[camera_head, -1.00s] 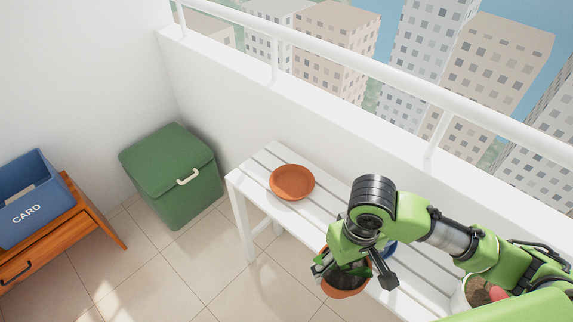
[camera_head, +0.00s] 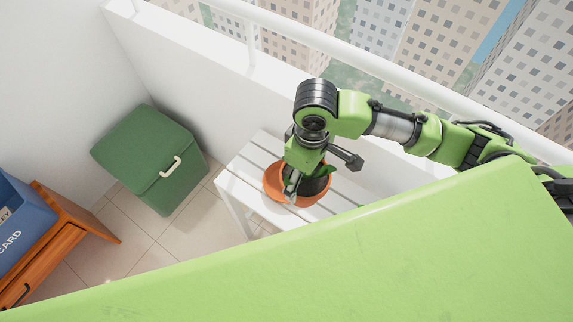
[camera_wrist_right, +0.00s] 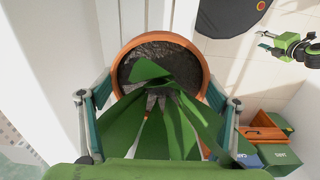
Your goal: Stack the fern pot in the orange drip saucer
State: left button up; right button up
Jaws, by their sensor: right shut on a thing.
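My right gripper (camera_head: 305,180) is shut on the fern pot (camera_head: 317,187), a terracotta pot with dark soil and green leaves. In the right wrist view the pot (camera_wrist_right: 206,72) sits between the two fingers, leaves toward the camera. The orange drip saucer (camera_head: 272,184) lies on the white slatted bench (camera_head: 238,178). The pot is over the saucer and covers most of it. I cannot tell whether the pot's base touches it. My left gripper (camera_wrist_right: 267,40) shows small in the right wrist view, away from the pot; its jaw state is unclear.
A green lidded bin (camera_head: 150,155) stands left of the bench. A blue CARD box (camera_head: 25,225) sits on a wooden cabinet (camera_head: 75,230) at far left. A white parapet with railing (camera_head: 250,45) runs behind the bench. A large green part of mine hides the lower right.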

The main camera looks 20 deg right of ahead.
jog(key=w, duration=0.1)
jog(key=w+f, duration=0.1)
jog(key=w+a, duration=0.1)
jog(key=shift+w+f, duration=0.15)
jog(key=shift+w, duration=0.25)
pick_arm(q)
jog(key=shift+w+a+r+p, duration=0.1)
jog(key=shift+w+r+p, duration=0.55)
jog(key=shift+r, duration=0.2)
pick_arm(e)
jog(key=w+f, duration=0.5)
jog(key=f, duration=0.4)
jog(key=shift+a+f, duration=0.15)
jog(key=shift+a, duration=0.3)
jog(key=shift+f, duration=0.15)
jog(key=shift+f, duration=0.1)
jog(key=o, duration=2.1)
jog(key=shift+f, duration=0.1)
